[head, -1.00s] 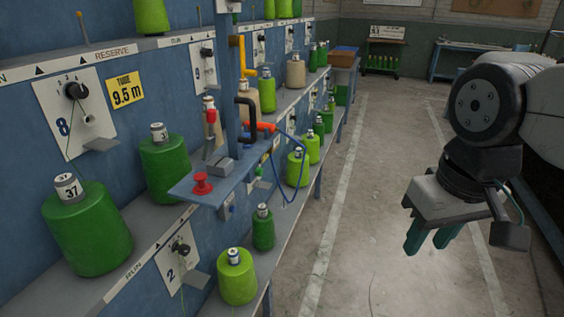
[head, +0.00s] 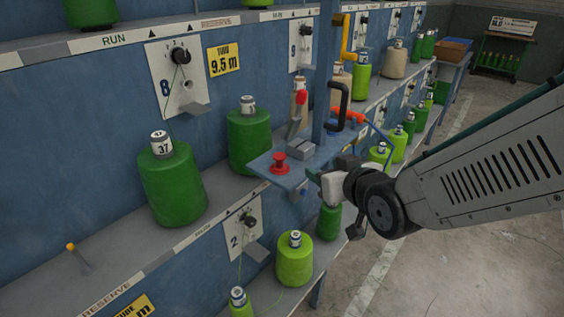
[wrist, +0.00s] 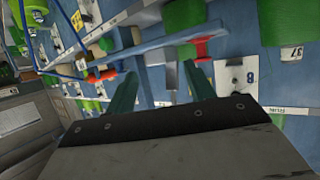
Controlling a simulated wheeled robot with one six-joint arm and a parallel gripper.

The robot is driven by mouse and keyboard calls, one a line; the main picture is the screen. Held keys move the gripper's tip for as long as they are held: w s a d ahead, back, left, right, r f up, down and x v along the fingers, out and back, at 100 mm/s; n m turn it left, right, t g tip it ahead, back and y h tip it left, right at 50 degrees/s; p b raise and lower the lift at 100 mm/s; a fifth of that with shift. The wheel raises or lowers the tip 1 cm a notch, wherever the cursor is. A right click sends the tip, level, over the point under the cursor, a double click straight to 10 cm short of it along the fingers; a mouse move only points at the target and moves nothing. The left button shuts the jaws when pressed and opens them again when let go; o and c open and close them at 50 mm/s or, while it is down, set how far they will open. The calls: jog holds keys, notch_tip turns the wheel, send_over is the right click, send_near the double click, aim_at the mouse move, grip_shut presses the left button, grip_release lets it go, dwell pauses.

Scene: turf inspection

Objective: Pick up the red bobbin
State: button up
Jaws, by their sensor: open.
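The red bobbin (head: 279,163) stands upright on a small blue shelf (head: 262,168) that sticks out from the blue rack, near the shelf's left end. In the wrist view the red bobbin (wrist: 203,48) shows just beyond the tip of the right-hand finger. My gripper (head: 318,180) is at the front edge of this shelf, to the right of and slightly below the bobbin. The bobbin lies outside the gap. The fingers are mostly hidden in the head view.
A grey block (head: 301,149) sits right of the bobbin. A black handle (head: 340,105) and a blue post (head: 326,70) rise behind it. Large green spools (head: 172,185) stand on the rack. A blue cable (head: 378,140) hangs at the right. The floor aisle is free.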

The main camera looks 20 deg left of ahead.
aim_at(283, 163)
jog(key=a, duration=0.2)
jog(key=s+a+y, duration=0.1)
jog(key=a, duration=0.1)
jog(key=s+a+n+y, duration=0.1)
jog(key=a, duration=0.1)
jog(key=shift+f, duration=0.35)
jog(key=shift+w+a, duration=0.2)
jog(key=shift+a, duration=0.15)
jog(key=shift+t+y, duration=0.3)
jog(key=x, duration=0.7)
jog(key=shift+f, duration=0.1)
jog(key=c, duration=1)
